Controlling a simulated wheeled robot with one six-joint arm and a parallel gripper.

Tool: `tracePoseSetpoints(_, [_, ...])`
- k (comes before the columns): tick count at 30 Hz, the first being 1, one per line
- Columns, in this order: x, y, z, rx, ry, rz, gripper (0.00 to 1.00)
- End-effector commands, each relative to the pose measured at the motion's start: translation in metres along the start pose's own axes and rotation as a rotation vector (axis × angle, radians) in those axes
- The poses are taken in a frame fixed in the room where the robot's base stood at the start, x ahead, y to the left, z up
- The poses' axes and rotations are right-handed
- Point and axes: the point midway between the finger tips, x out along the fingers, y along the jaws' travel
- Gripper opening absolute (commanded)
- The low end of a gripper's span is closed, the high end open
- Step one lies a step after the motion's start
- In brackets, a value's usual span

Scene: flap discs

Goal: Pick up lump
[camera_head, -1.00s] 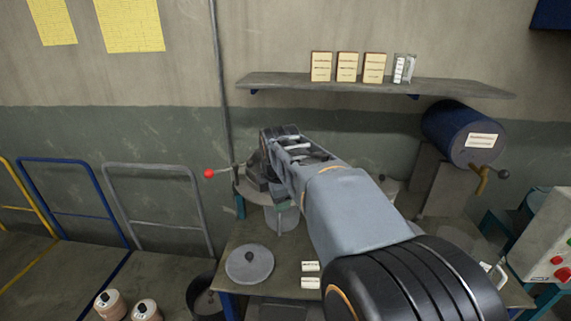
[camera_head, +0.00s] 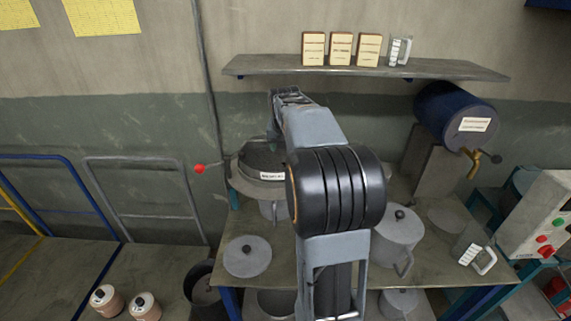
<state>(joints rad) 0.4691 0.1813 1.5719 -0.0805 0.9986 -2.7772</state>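I cannot make out a lump anywhere in view; it may be hidden behind my arm or inside a vessel. My gripper (camera_head: 287,96) is at the far end of my arm, raised below the shelf and in front of the wall. Its fingers are small and point away, so I cannot see whether they are open or shut, or whether they hold anything. My arm covers the middle of the workbench (camera_head: 440,265).
A round grey machine (camera_head: 258,158) with a red-knobbed lever stands left of my arm. A lidded pot (camera_head: 398,236) and a clear jug (camera_head: 470,246) stand to the right, with a blue barrel (camera_head: 452,112) behind. A round lid (camera_head: 247,257) lies front left. The shelf (camera_head: 430,67) holds several packets.

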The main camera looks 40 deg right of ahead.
Motion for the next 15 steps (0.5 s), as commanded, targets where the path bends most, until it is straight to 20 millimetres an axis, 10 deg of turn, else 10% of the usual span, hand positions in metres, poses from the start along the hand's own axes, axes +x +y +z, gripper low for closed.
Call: tracePoseSetpoints(15, [0.048,0.001,-0.003,-0.002,0.004,0.000,0.63])
